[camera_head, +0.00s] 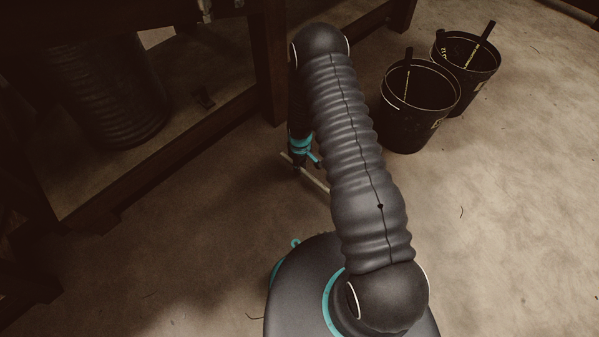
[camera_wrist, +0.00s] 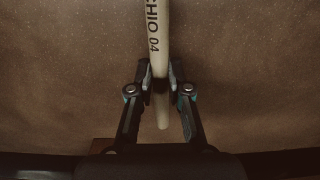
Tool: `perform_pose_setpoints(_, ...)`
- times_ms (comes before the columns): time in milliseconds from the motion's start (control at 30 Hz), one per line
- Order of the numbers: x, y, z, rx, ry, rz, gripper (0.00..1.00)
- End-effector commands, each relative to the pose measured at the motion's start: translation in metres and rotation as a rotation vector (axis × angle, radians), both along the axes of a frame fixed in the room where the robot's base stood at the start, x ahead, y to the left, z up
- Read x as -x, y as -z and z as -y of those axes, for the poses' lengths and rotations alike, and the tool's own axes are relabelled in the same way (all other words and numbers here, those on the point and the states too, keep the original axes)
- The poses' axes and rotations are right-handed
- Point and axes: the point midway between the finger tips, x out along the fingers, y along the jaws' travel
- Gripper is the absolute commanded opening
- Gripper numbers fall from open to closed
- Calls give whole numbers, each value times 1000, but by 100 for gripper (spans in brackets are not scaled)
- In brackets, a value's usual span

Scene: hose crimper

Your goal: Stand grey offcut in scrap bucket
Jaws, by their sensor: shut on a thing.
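My gripper (camera_wrist: 161,82) is shut on a pale, slim rod-like piece, which I take to be the grey offcut (camera_wrist: 161,40). Dark lettering ending in "CHIO 04" runs along it. A short end sticks out below the fingers in the wrist view; the other end runs out of the top of that view. In the head view the offcut (camera_head: 317,182) lies slantwise, partly hidden behind my arm, with my gripper (camera_head: 302,165) on it. Two dark buckets, a nearer one (camera_head: 407,130) and a farther one (camera_head: 482,85), stand upper right; I cannot tell which is for scrap.
Each bucket has a dark strip and a thin yellowish piece standing in it. A dark bench frame (camera_head: 150,165) with a ribbed dark coil (camera_head: 105,90) under it fills the left. The floor (camera_head: 520,210) right of my arm is open, with small scraps.

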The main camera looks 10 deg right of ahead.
Motion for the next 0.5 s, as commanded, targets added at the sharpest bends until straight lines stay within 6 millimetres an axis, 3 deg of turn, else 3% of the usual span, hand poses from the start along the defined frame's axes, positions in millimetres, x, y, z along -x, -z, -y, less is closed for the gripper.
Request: perform_pose_setpoints(500, 0, 42, -3, -1, 1, 1, 0)
